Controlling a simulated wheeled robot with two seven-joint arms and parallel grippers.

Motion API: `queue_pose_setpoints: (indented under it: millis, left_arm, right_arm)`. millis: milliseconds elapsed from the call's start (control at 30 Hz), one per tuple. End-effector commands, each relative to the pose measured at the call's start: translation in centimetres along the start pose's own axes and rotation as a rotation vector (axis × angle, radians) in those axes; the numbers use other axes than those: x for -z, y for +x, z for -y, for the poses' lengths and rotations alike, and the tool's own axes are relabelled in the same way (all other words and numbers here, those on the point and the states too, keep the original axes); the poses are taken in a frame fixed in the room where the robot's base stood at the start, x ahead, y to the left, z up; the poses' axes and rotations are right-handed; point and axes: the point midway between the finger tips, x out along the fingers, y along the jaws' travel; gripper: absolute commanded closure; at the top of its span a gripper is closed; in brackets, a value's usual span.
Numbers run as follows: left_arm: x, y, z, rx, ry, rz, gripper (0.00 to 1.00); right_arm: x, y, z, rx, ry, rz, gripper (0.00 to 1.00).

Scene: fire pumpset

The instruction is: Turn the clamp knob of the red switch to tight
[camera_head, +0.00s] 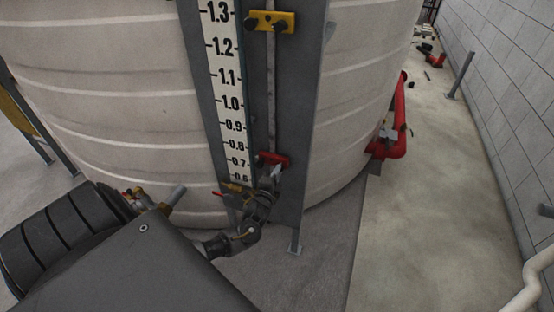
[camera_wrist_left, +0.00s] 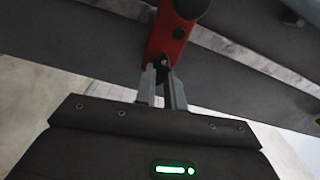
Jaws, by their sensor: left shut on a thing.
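The red switch (camera_head: 273,158) is mounted on the grey upright beside the white scale strip, low on the tank. My left gripper (camera_head: 276,173) reaches up to it from below, with the fingertips at its lower right part. In the left wrist view the red switch (camera_wrist_left: 168,36) runs up and away from the fingers and carries dark round knobs. There my left gripper (camera_wrist_left: 162,72) is shut on the small clamp knob (camera_wrist_left: 163,60) at the switch's near end. The fingers mostly hide that knob. My right gripper is in neither view.
A yellow switch (camera_head: 270,21) with two dark knobs sits higher on the same upright. A yellow fitting (camera_head: 236,187) with a red lever is close left of my gripper. The cream tank (camera_head: 110,110) curves behind. Red pipe (camera_head: 399,125) stands right; the floor beyond is mostly clear.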

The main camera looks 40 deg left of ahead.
Motion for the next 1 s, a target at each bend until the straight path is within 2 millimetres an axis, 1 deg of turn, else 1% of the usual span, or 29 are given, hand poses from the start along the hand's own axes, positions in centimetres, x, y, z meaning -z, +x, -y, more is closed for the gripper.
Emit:
queue_pose_setpoints:
  millis: [33,300,833,867,1000]
  left_arm:
    - [0.05,0.06,0.26,0.002,0.024,-0.001,1.00]
    - [0.02,0.06,0.12,0.002,0.110,0.000,1.00]
    - [0.01,0.07,0.06,0.003,0.131,0.000,1.00]
    - [0.01,0.07,0.06,0.003,0.131,0.000,0.87]
    - [0.00,0.05,0.04,0.002,0.130,0.000,0.68]
  right_arm:
    - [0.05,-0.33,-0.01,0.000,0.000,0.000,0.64]
    - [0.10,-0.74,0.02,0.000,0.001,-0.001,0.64]
    - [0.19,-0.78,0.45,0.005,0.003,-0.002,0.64]
    - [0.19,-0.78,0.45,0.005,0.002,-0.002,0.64]
    - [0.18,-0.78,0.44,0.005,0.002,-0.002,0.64]
